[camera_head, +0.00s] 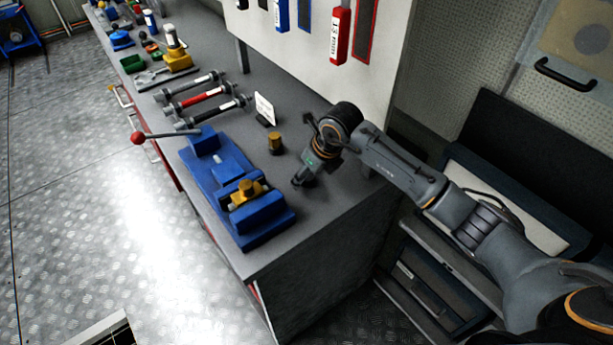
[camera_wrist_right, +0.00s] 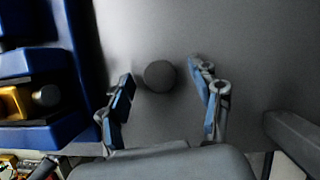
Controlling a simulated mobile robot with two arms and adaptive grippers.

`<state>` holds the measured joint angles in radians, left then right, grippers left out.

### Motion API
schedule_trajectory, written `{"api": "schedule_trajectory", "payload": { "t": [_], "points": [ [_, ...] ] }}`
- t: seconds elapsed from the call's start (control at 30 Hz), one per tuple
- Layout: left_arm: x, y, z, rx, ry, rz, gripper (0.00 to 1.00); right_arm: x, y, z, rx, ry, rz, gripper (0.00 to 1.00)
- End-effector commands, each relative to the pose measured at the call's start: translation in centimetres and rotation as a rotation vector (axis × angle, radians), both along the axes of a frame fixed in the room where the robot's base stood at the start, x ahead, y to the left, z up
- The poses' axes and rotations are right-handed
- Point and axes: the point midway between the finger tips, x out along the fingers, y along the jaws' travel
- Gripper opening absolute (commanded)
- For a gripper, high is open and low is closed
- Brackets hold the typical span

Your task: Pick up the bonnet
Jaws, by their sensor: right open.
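A short brass-coloured cylinder (camera_head: 275,143), which looks like the bonnet, stands upright on the grey workbench, beside the blue vise. In the right wrist view a dark round top (camera_wrist_right: 160,75), probably the same part, shows between and just beyond the fingertips. My right gripper (camera_head: 305,180) points down over the bench, a little to the near right of the cylinder in the head view. Its two blue-padded fingers (camera_wrist_right: 163,73) are apart with nothing held. I cannot tell its exact height above the bench. My left gripper is not in view.
The blue vise (camera_head: 230,180) holds a yellow valve part (camera_head: 247,191); its red-knobbed lever (camera_head: 138,138) sticks out left. A small white sign (camera_head: 264,108) stands behind the cylinder. Bars on a rack (camera_head: 203,100) lie further back. A panel with hanging tools (camera_head: 310,40) rises behind the bench.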

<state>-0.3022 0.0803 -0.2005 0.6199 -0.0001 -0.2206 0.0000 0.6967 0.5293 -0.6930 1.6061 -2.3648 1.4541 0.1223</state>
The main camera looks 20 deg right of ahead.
Motion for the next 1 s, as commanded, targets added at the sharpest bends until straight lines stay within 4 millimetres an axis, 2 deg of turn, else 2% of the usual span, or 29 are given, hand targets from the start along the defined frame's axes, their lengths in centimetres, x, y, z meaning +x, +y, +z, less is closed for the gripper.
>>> {"api": "schedule_trajectory", "payload": {
  "t": [0.03, 0.2, 0.23, 0.57, 0.73, 0.9, 1.0],
  "points": [
    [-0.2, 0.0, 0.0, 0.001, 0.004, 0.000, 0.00, 0.0, 0.0, 0.0, 0.000, 0.000, 0.000, 0.64],
    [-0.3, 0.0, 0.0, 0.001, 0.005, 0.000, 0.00, 0.0, 0.0, 0.0, 0.000, 0.000, 0.000, 0.29],
    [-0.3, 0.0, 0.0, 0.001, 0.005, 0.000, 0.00, 0.0, 0.0, 0.0, 0.000, 0.000, 0.000, 0.25],
    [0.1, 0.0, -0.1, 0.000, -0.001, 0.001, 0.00, 0.0, 0.0, 0.1, 0.000, 0.000, 0.000, 0.24],
    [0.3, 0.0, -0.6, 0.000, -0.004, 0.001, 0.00, 0.1, 0.0, 0.7, 0.001, -0.003, 0.000, 0.24],
    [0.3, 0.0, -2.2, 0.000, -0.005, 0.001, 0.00, -0.1, 0.0, 3.3, 0.000, -0.008, 0.003, 0.24],
    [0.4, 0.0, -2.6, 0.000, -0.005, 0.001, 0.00, -2.1, 0.6, 5.6, -0.001, -0.009, 0.005, 0.24]
  ]
}}
